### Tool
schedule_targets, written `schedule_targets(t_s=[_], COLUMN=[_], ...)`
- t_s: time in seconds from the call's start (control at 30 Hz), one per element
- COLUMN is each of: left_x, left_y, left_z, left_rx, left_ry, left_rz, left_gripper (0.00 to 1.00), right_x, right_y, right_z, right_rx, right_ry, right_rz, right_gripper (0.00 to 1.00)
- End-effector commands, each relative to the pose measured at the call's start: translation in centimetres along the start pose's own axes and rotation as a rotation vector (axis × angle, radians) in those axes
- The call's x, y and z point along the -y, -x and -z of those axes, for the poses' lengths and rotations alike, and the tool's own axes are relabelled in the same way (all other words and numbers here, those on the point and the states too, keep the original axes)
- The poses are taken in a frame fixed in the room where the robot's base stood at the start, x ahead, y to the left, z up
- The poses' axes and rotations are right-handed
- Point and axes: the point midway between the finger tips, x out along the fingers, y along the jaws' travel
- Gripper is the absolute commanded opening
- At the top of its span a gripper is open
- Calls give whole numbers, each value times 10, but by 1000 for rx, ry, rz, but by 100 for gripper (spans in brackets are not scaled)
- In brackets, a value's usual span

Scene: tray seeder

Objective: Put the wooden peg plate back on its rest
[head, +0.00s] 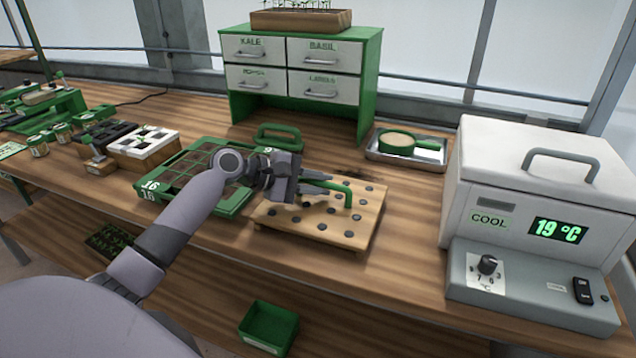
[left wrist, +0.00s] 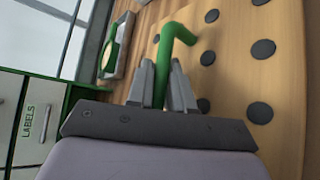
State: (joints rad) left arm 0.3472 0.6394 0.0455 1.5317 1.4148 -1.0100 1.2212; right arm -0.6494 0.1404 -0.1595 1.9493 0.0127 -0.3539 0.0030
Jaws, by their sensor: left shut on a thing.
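The wooden peg plate (head: 336,234), with several dark round pegs, is on the bench right of the green seed tray (head: 232,206). It looks level; I cannot tell whether it touches what is below. Its green bent handle (head: 347,196) rises from the plate. My left gripper (head: 318,186) is shut on this handle. In the left wrist view, the fingers (left wrist: 162,88) close around the green rod (left wrist: 174,38), with the plate (left wrist: 232,40) beyond and to the right. I cannot make out a separate rest. My right gripper is not in view.
A green drawer cabinet (head: 372,85) stands behind. A metal tray (head: 376,155) with a round green-handled sieve (head: 397,143) lies behind the plate. A white cooler (head: 535,160) with a control panel stands at right. A green bin (head: 268,328) sits low in front.

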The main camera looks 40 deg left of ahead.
Motion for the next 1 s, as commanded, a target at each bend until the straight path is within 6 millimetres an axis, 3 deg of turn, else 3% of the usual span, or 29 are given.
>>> schedule_targets(t_s=[0.23,0.27,0.3,0.33,0.73,1.0], left_x=[4,6,5,5,-2,1], left_y=[-2,-2,-2,-2,1,52], left_z=[3,3,3,3,-1,1], left_rx=[0,0,0,0,0,-4], left_ry=[1,2,1,1,-4,-1], left_rz=[-4,0,0,0,-2,2], left_gripper=[0,27,40,46,46,46], right_x=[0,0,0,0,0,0], right_y=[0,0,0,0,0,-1], right_z=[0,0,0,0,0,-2], right_rx=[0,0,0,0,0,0], right_ry=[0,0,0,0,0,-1], right_rz=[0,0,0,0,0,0], right_gripper=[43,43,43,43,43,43])
